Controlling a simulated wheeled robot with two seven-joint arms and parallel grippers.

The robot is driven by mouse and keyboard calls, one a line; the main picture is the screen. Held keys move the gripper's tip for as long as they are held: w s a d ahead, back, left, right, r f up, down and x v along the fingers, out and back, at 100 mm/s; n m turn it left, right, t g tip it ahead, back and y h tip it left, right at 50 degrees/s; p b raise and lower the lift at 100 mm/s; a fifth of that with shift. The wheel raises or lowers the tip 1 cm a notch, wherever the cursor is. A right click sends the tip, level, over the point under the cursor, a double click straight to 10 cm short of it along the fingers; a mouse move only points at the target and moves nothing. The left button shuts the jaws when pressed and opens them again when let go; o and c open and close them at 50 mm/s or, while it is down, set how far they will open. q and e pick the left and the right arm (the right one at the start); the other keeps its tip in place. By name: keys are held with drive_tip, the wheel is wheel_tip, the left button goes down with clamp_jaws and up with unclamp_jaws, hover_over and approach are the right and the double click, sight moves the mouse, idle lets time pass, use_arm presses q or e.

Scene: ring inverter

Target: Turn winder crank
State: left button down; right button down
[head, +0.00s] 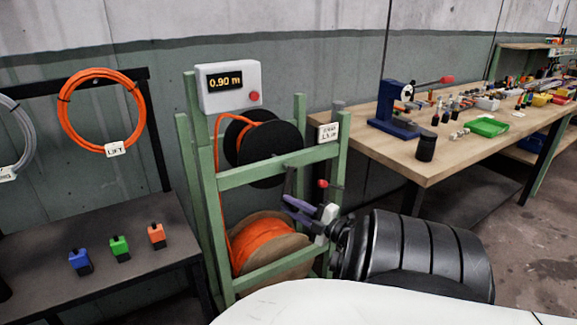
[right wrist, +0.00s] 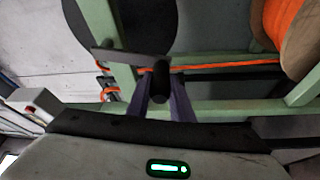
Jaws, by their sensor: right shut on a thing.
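The winder is a green frame (head: 205,200) with a black reel (head: 278,137) above and a spool of orange cable (head: 262,238) below. Its display box (head: 229,88) reads 0.90 m. My right gripper (head: 296,206) is at the front of the frame, below the black reel. In the right wrist view the dark crank arm (right wrist: 122,57) ends in a black handle (right wrist: 161,78), and my right gripper (right wrist: 160,98) is shut on that handle. The gripper hides most of the crank in the head view. My left gripper is not in view.
A red knob (head: 322,184) sits close to my right gripper. A wooden workbench (head: 436,165) with a blue tool (head: 393,108) stands right. A dark table (head: 127,268) with coloured blocks is left, below a hanging orange coil (head: 68,119).

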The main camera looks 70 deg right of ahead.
drive_tip(key=shift+w+a+r+m+h, duration=0.2)
drive_tip(key=shift+m+h, duration=0.1)
drive_tip(key=shift+m, duration=0.2)
drive_tip(key=c, duration=1.6)
unclamp_jaws()
drive_tip(key=shift+o, duration=0.2)
drive_tip(key=shift+s+a, duration=0.1)
drive_tip(key=p+v, duration=0.2)
drive_tip(key=v, duration=0.8)
drive_tip(key=shift+f, duration=0.1)
